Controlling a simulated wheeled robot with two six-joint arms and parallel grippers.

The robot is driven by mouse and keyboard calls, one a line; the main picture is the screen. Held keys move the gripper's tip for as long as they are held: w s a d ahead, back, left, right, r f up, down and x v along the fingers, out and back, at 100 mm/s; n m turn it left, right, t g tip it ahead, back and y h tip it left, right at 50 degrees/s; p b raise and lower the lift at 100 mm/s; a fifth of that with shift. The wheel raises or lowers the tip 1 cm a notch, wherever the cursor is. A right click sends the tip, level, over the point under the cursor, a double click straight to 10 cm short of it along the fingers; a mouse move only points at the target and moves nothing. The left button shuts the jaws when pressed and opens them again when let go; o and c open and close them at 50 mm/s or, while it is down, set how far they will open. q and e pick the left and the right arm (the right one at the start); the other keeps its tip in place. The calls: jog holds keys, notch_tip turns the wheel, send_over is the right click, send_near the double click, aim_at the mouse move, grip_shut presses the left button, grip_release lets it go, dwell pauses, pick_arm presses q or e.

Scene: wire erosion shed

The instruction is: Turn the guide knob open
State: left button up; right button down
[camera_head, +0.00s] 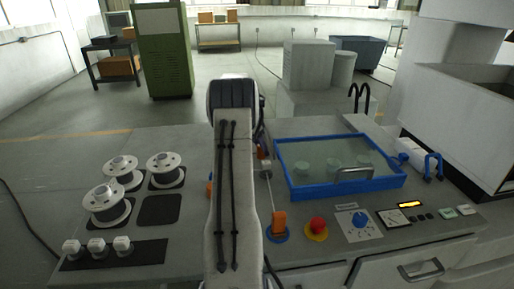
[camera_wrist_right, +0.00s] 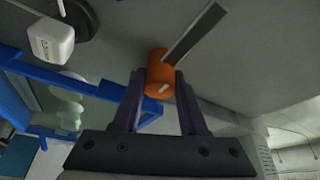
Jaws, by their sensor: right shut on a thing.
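The guide knob appears in the right wrist view as a short orange cylinder (camera_wrist_right: 160,72) with a flat grey bar running beside it to the upper right. My right gripper (camera_wrist_right: 162,80) is shut on this orange knob, one dark finger on each side. In the head view my right arm stands upright in the middle and hides most of the gripper; only a dark part (camera_head: 261,135) and a small orange spot beside the arm show. How far the knob is turned cannot be told. My left gripper is not in view.
A blue-rimmed tank (camera_head: 346,187) lies right of my arm. An orange lever (camera_head: 279,222), a red button (camera_head: 317,226) and a blue dial (camera_head: 359,220) sit along the front. Wire spools (camera_head: 107,204) stand at the left. A white block (camera_wrist_right: 50,40) is near in the wrist view.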

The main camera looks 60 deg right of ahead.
jog(key=shift+w+r, duration=0.1)
jog(key=shift+w, duration=0.05)
jog(key=shift+c, duration=2.2)
grip_release()
jog(key=v, duration=1)
jog(key=shift+r+b, duration=0.15)
jog(key=shift+b, duration=0.3)
jog(key=shift+a, duration=0.15)
